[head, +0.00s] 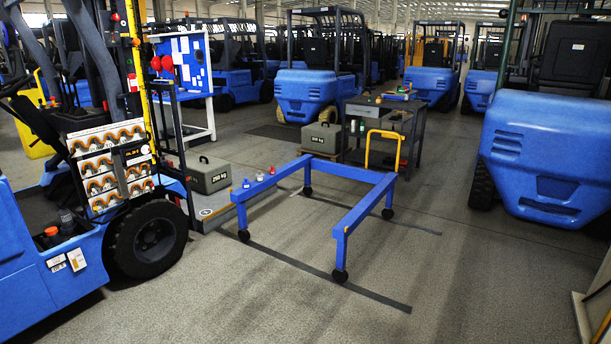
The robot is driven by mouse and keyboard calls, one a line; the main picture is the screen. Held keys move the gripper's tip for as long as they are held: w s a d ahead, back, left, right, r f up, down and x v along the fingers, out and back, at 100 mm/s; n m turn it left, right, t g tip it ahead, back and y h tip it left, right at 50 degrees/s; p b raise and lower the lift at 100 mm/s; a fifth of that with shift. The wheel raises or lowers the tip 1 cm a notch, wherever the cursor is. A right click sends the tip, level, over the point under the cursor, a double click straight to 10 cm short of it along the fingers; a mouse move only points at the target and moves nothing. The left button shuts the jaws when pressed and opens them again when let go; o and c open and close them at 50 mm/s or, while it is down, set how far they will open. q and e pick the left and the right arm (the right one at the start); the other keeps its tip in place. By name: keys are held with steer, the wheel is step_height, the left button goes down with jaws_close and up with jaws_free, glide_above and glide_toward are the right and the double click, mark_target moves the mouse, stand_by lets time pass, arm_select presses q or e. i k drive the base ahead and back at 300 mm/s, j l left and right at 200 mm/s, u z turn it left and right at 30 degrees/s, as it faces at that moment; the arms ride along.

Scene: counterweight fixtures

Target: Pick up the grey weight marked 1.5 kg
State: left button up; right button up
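A grey block-shaped weight (210,176) with a small handle on top sits at the left on a low platform. Its marking looks like "250 kg". A second grey weight (321,138) with a top handle stands further back on a low wooden base; its marking ends in "kg", and the number is too small to be sure of. I cannot make out a weight marked 1.5 kg. Neither of my grippers shows in the head view.
A blue wheeled frame (344,227) stands on the middle floor. A blue forklift (35,270) fills the left; another blue truck (545,150) stands right. A dark workbench (418,122) and yellow-handled cart (382,146) are behind. The front floor is clear.

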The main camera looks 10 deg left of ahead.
mark_target(260, 177)
steer(key=i+j+u, duration=0.1)
steer(key=i+u, duration=0.3)
steer(key=i, duration=2.15)
